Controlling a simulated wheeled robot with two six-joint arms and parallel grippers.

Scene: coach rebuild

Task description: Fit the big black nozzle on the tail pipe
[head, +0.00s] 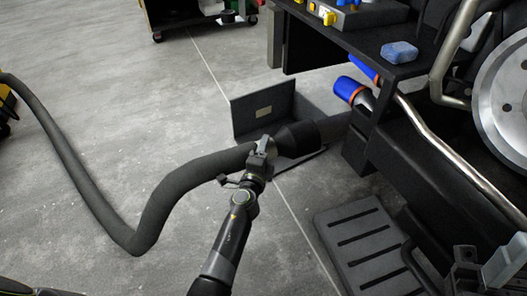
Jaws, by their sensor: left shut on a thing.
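The big black nozzle (298,139) is a wide dark cone at the end of a thick grey hose (180,180). My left gripper (262,150) is shut at the hose end, just behind the nozzle, and holds it above the floor. The nozzle points right, towards a dark grey pipe end (336,123) under the coach that looks like the tail pipe. The nozzle's mouth faces away, so I cannot tell whether the two touch or overlap. What looks like my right gripper (484,268) is at the lower right corner, partly cut off; its jaw state is unclear.
A grey upright panel (262,108) with a small label stands just behind the nozzle. A black slotted step (362,245) lies front right. A blue-capped pipe (350,91), a blue sponge (399,52) and a bright metal pipe (440,148) are at the right.

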